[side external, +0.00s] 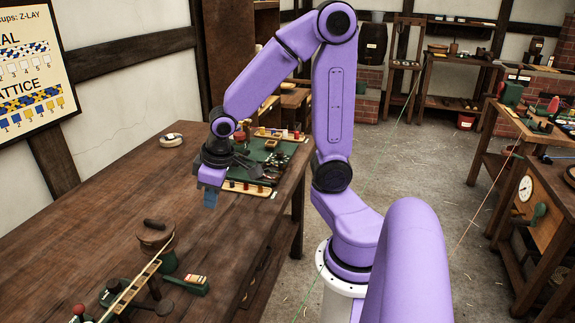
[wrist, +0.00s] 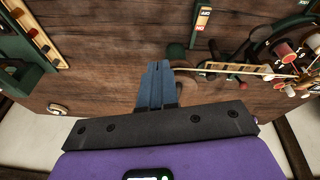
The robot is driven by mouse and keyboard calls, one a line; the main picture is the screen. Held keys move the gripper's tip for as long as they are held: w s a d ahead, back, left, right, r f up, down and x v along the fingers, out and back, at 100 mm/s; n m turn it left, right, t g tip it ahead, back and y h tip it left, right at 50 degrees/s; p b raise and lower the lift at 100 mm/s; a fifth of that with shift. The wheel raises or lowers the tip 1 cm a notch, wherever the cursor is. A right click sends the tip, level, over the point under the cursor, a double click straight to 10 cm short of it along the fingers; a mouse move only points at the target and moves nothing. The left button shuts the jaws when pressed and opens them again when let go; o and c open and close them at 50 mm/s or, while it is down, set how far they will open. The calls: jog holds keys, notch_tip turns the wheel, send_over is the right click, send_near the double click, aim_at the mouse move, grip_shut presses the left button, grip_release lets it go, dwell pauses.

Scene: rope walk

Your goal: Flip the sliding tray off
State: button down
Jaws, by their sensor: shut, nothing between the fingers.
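My gripper (side external: 210,199) is shut and empty, pointing down above the wooden table in the side view. Its blue fingers (wrist: 155,84) are together in the wrist view. A small green switch unit (side external: 190,285) with a white and red label lies toward the table's near end. In the wrist view its labelled plate (wrist: 202,18) is at the top, ahead of my fingers and apart from them. The label's small lettering is hard to read, and I cannot tell the switch's position. I cannot tell for certain which thing is the sliding tray.
A round wooden-topped pot (side external: 155,233) and a slanted wooden rail (side external: 133,288) stand by the switch unit. A green board (side external: 258,143) with trays and small parts lies at the table's far end. A small round dish (side external: 171,140) sits near the wall. The table's middle (side external: 110,200) is bare.

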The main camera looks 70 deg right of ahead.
jog(key=w+d+f+m+h, duration=0.1)
jog(key=w+d+m, duration=0.15)
jog(key=d, duration=0.55)
jog(key=w+d+f+m+t+h, duration=0.15)
jog(key=d+m, duration=0.25)
jog(key=d, duration=0.4)
jog(key=w+d+f+m, duration=0.1)
jog(key=d+f+m, duration=0.1)
jog(key=d+m, duration=0.35)
jog(key=s+d+f+m+h, duration=0.1)
jog(key=s+d+m, duration=0.3)
jog(key=s+d, duration=0.4)
jog(key=s+d+f+m+h, duration=0.1)
jog(key=s+d+f+m, duration=0.3)
jog(key=s+d, duration=0.4)
jog(key=d+m, duration=0.1)
jog(key=d, duration=0.5)
jog(key=shift+s+d, duration=0.15)
jog(key=shift+h, duration=0.25)
